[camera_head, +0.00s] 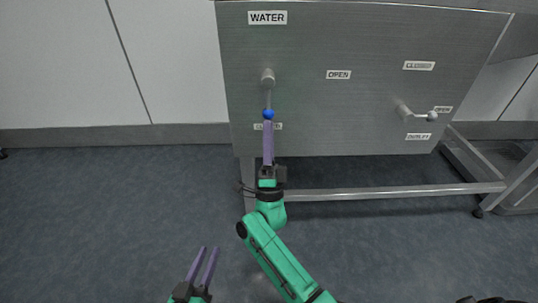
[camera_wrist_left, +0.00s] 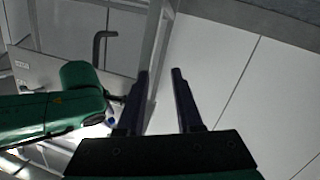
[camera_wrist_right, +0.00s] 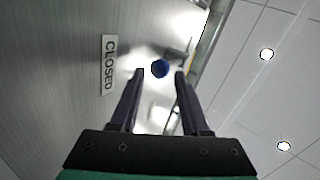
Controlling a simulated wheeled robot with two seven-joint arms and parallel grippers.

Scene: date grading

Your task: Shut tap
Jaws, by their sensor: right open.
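The WATER tap on the steel panel has a round pivot (camera_head: 268,76) and a thin lever ending in a blue ball (camera_head: 268,114). The lever points straight down, toward a label (camera_head: 278,126) partly hidden by my gripper. The right wrist view shows that label reading CLOSED (camera_wrist_right: 109,65). My right gripper (camera_head: 268,122) is just below the ball, fingers pointing up. In the right wrist view it is open (camera_wrist_right: 160,74), with the blue ball (camera_wrist_right: 160,68) at the gap between the fingertips; contact cannot be told. My left gripper (camera_head: 210,250) is open and empty, low and away from the panel.
An OPEN label (camera_head: 339,74) sits right of the WATER tap. A metal frame rail (camera_head: 390,192) runs below the panel. The floor at left is clear.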

